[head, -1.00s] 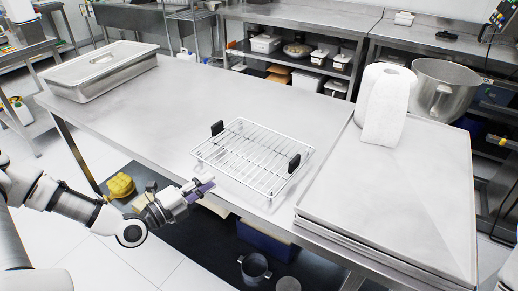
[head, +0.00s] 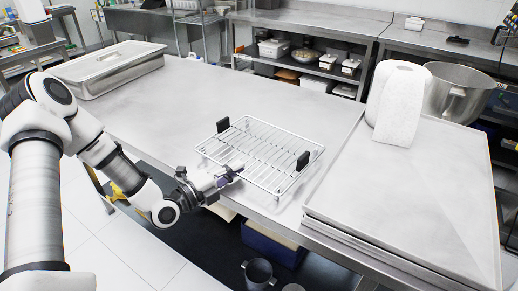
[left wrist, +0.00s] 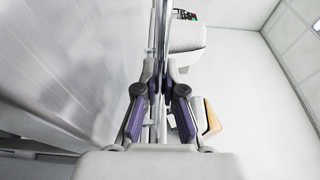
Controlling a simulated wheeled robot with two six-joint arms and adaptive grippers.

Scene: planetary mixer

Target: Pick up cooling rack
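The cooling rack (head: 258,157), a silver wire grid with two black grips on opposite sides, lies flat on the steel table (head: 160,110). My left gripper (head: 236,171) is at the rack's near left edge. In the left wrist view, its two purple-padded fingers (left wrist: 160,112) stand apart, with thin rack wires (left wrist: 160,35) running between and ahead of them. I cannot tell whether either finger touches the wire. My right gripper is not in view.
Stacked metal trays (head: 420,190) lie right of the rack, with a paper towel roll (head: 401,98) and a steel bowl (head: 457,92) behind. A lidded steel pan (head: 108,68) stands at the far left. The table behind the rack is clear.

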